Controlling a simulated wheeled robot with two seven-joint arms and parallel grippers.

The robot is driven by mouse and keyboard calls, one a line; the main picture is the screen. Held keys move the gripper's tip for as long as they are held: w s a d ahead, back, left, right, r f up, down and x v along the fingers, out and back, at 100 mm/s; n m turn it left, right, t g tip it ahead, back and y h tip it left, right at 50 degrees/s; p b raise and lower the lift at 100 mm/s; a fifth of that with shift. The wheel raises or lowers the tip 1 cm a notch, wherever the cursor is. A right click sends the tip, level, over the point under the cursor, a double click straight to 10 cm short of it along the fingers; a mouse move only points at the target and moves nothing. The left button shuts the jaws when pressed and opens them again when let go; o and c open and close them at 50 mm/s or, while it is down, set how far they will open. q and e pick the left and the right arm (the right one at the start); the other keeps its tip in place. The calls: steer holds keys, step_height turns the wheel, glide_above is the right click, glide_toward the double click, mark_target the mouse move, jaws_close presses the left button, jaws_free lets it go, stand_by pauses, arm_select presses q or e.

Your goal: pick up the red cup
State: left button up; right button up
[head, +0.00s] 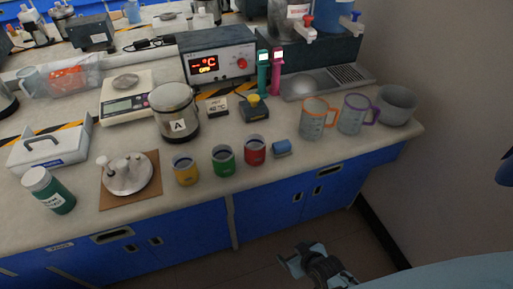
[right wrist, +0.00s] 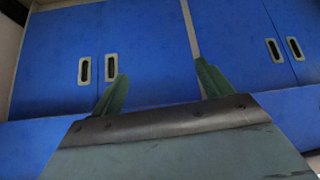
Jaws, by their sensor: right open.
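The red cup (head: 255,151) stands upright on the counter near its front edge, in the head view. A green cup (head: 223,160) and a yellow cup (head: 185,170) stand in a row to its left. My right gripper (head: 300,262) is low in front of the counter, below and apart from the cup. In the right wrist view its two fingers (right wrist: 160,92) are spread and empty, facing the blue cabinet doors. My left gripper is not in view.
The counter (head: 300,172) holds a steel pot marked A (head: 176,112), a scale (head: 127,100), an orange-rimmed jug (head: 314,120), a purple-rimmed jug (head: 354,115) and a grey bowl (head: 396,105). Blue cabinets (head: 280,207) stand below. Bare counter lies in front of the jugs.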

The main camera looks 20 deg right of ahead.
steer(key=w+a+r+t, duration=0.1)
steer(key=w+r+t, duration=0.1)
steer(key=w+r, duration=0.35)
steer(key=w+a+r+t, duration=0.1)
steer(key=w+r, duration=0.1)
steer(key=r, duration=0.6)
steer(key=t+y+p, duration=0.1)
steer(key=t+y, duration=0.1)
steer(key=t, duration=0.2)
glide_toward(250, 141)
steer(key=b+x, duration=0.1)
steer(key=x, duration=0.2)
steer(key=shift+w+a, duration=0.15)
steer(key=shift+a, duration=0.05)
steer(key=shift+w, duration=0.2)
steer(key=b+x, duration=0.1)
steer(key=x, duration=0.3)
steer(key=shift+w+d+f+b, duration=0.1)
steer(key=shift+w+f+b, duration=0.05)
steer(key=shift+f+b, duration=0.15)
steer(key=shift+w+f, duration=0.1)
steer(key=shift+w, duration=0.35)
steer(key=c, duration=1.1)
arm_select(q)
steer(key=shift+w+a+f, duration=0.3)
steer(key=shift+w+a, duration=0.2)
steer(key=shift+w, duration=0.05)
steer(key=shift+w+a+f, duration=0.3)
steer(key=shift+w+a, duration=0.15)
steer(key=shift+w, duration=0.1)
